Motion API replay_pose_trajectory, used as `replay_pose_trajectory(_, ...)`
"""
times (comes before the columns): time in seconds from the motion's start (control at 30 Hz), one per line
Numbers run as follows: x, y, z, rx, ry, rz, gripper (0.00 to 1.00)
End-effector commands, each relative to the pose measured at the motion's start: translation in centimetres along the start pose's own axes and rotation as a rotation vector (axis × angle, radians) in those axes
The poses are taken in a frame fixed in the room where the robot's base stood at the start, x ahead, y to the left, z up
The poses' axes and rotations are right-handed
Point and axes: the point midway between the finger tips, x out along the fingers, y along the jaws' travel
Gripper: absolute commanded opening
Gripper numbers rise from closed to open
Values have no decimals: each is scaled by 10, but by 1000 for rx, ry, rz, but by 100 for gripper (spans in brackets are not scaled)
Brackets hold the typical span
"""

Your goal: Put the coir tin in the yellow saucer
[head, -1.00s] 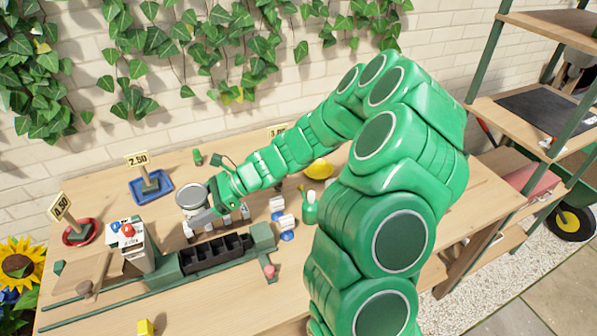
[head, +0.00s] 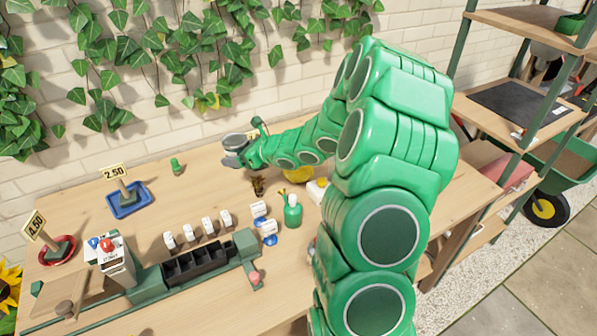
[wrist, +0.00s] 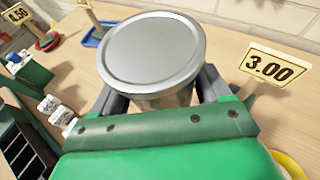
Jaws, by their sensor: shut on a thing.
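My gripper (head: 240,153) is shut on a round grey metal tin (head: 235,141), held up above the back of the table. In the wrist view the tin's flat silver lid (wrist: 152,50) faces the camera, between the dark fingers. No label on the tin can be read, so I cannot tell that it is the coir tin. The yellow saucer (head: 297,175) lies on the table to the right of the tin, partly hidden by my arm. Its rim shows at the lower right of the wrist view (wrist: 290,164).
A price sign "3.00" (wrist: 271,67) stands close to the right of the tin. A blue saucer (head: 127,203) and a red saucer (head: 57,251) with signs are at left. White labelled pots (head: 209,226), a green bottle (head: 292,211) and a black tray (head: 195,263) occupy the middle.

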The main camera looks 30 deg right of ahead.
Motion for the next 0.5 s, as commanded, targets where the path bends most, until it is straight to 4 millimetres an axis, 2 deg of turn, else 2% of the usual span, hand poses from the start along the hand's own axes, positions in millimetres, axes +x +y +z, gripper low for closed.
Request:
replay_pose_trajectory(0.1, -13, -38, -11, 43, 2, -104, 34)
replay_pose_trajectory(0.3, -40, -96, -33, 113, 5, -273, 34)
replay_pose_trajectory(0.5, -63, -134, -51, 163, 7, -391, 34)
